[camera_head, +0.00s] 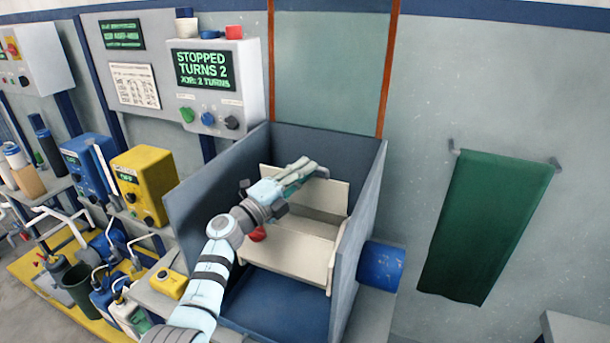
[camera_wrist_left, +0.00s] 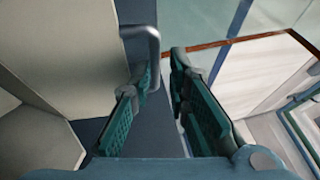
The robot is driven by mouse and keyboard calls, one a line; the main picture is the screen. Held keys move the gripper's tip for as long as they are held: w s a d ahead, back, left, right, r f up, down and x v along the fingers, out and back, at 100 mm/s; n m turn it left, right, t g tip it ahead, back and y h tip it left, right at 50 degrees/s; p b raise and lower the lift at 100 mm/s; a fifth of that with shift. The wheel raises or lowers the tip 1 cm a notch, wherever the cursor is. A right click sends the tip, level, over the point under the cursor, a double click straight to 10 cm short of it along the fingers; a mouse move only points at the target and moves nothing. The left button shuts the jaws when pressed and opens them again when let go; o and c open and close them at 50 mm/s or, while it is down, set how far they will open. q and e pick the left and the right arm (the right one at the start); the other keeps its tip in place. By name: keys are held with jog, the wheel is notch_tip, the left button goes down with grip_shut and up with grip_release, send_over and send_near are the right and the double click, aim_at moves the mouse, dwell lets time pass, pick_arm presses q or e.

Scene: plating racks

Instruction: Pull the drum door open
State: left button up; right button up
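The drum (camera_head: 285,247) is a cream, angular box inside a blue-grey, open-topped housing. Its door looks like the raised cream panel (camera_head: 335,195) at the drum's back right. A grey bar handle (camera_wrist_left: 148,45) stands at the edge of a cream panel (camera_wrist_left: 85,50) in the left wrist view. My left gripper (camera_head: 308,172) reaches over the drum to the panel's upper edge. In the wrist view its green-padded fingers (camera_wrist_left: 165,95) are apart with a gap between them. The handle is just beyond the left finger, and whether they touch is unclear. My right gripper is not in view.
The housing wall (camera_head: 362,225) rises close to the drum on the right, with a blue motor (camera_head: 381,266) outside it. A control box (camera_head: 220,85) reads "STOPPED TURNS 2". A yellow box (camera_head: 146,185) and bottles stand left; a green towel (camera_head: 487,225) hangs right.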

pick_arm(q)
jog(key=o, duration=0.3)
jog(key=shift+a+r, duration=0.15)
jog(key=shift+r, duration=0.35)
jog(key=shift+s+a, duration=0.1)
jog(key=shift+s, duration=0.25)
jog(key=shift+w+f, duration=0.1)
jog(key=shift+f, duration=0.05)
jog(key=v, duration=1.2)
